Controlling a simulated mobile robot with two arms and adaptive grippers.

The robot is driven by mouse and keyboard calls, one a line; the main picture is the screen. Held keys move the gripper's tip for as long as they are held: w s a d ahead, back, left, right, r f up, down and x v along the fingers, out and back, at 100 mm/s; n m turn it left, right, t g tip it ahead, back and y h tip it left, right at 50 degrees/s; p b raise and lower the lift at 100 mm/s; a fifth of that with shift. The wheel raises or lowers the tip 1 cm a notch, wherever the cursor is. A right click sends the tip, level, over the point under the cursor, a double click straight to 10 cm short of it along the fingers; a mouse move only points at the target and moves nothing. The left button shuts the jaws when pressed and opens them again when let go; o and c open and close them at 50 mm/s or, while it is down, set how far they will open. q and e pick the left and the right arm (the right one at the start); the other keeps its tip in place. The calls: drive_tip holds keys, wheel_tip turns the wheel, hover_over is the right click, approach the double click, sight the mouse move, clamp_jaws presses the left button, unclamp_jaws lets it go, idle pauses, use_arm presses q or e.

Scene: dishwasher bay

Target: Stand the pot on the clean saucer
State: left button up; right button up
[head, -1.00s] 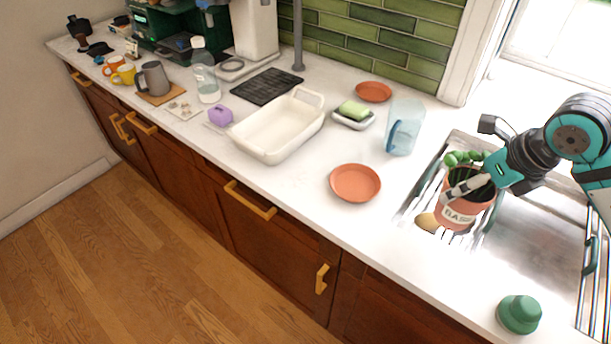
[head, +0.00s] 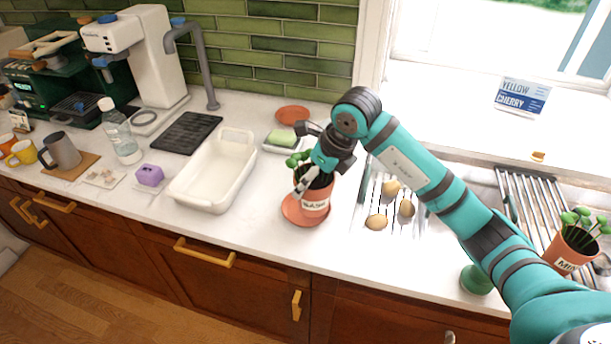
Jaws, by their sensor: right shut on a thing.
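The terracotta pot (head: 315,202) has a pale label and green leaves and looks upright. My right gripper (head: 309,178) is shut on its rim. The pot is over the near terracotta saucer (head: 292,210) and hides its right part; I cannot tell whether it touches it. A second terracotta saucer (head: 293,114) lies farther back near the tiled wall, with nothing visible on it. I cannot tell from the picture which saucer is clean. My left gripper is not in view.
A white dish (head: 184,200) and a green sponge (head: 281,138) are left of and behind the pot. A second plant pot (head: 570,254) stands at right. A green object (head: 476,280) sits near the counter's front.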

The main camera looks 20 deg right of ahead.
drive_tip(key=shift+w+a, duration=0.25)
drive_tip(key=shift+w, duration=0.35)
drive_tip(key=shift+w+a, duration=0.25)
drive_tip(key=shift+w, duration=0.3)
drive_tip(key=shift+w+f+p, duration=0.15)
drive_tip(key=shift+p, duration=0.2)
wheel_tip(320, 180, down, 3)
drive_tip(key=shift+p, duration=0.75)
drive_tip(key=shift+f, duration=0.2)
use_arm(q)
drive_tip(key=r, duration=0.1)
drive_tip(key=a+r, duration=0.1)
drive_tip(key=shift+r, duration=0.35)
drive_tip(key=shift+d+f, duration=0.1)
use_arm(e)
drive_tip(key=shift+f, duration=0.1)
drive_tip(key=shift+f+b, duration=0.15)
drive_tip(key=shift+b, duration=0.15)
drive_tip(key=o, duration=1.5)
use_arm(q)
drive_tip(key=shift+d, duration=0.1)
